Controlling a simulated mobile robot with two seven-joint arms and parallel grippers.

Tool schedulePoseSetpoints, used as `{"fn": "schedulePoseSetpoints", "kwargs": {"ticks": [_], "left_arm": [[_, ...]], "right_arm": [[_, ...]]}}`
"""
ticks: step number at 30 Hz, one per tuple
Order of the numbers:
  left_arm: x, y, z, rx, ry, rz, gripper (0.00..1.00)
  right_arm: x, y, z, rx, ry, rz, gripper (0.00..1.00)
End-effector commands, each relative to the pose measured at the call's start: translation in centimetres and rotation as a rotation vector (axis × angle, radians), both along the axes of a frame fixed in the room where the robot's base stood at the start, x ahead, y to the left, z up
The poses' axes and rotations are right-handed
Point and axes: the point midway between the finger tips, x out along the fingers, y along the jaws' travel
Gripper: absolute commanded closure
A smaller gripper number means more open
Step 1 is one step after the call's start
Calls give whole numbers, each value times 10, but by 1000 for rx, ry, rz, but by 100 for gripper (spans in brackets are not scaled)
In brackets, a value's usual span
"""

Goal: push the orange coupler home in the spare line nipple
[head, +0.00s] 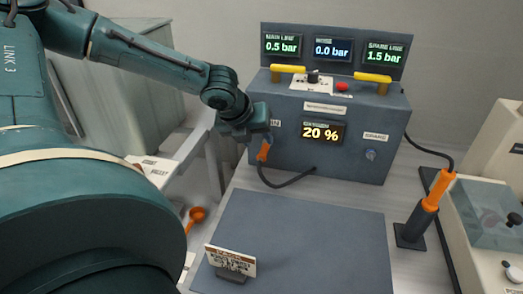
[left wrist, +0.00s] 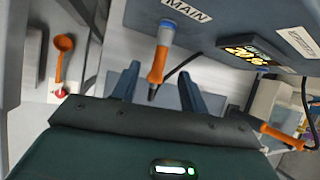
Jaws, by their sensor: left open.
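The orange coupler (head: 264,150) hangs at the nipple under the MAIN label on the front of the grey panel box (head: 345,172), with a dark hose running from it. In the left wrist view the coupler (left wrist: 157,66) sits below a silvery nipple (left wrist: 165,33). My left gripper (head: 255,132) is open beside the coupler. In the wrist view its two fingers stand either side of the coupler, apart from it. The spare line nipple (head: 370,155) is bare, under the SPARE label at the box's right. My right gripper is not in view.
Two yellow handles (head: 373,78) and a red button (head: 342,86) are on the box top. Gauges read 0.5, 0.0 and 1.5 bar. An orange-handled tool (head: 438,190) stands in a dark holder at right. A small sign (head: 230,262) stands on the grey mat (head: 310,225), otherwise clear.

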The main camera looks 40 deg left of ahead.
Motion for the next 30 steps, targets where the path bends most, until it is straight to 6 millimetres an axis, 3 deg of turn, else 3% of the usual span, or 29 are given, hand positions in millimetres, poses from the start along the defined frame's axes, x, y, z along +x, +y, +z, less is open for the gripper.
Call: {"fn": "schedulePoseSetpoints", "kwargs": {"ticks": [3, 9, 22, 30], "left_arm": [[9, 2, -20, 3, 4, 0, 56], [20, 3, -35, 3, 2, 1, 56], [25, 3, -40, 1, -1, -1, 56], [24, 3, -40, 1, -1, -1, 77]], "right_arm": [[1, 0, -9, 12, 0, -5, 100], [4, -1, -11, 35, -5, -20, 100], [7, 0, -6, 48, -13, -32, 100], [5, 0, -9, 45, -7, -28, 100]]}}
